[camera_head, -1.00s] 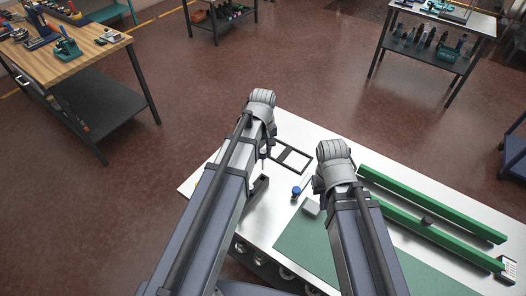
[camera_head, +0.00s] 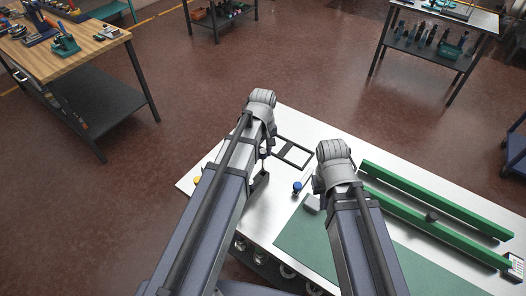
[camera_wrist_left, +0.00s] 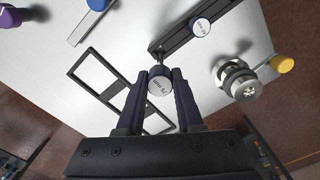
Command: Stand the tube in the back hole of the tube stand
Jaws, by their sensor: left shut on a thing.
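My left gripper (camera_wrist_left: 158,92) is shut on a tube (camera_wrist_left: 158,88), whose pale, lettered cap shows between the dark fingers in the left wrist view. A black bar (camera_wrist_left: 185,38), apparently the tube stand, lies just beyond the fingers. A second capped tube (camera_wrist_left: 200,27) stands at this bar.
A flat black frame (camera_wrist_left: 72,72) lies beside the fingers. A metal knobbed piece (camera_wrist_left: 238,80) and a yellow-capped item (camera_wrist_left: 282,64) are on the other side. A blue-capped item (camera_head: 297,187), a grey block (camera_head: 312,204) and green rails (camera_head: 430,200) lie on the table.

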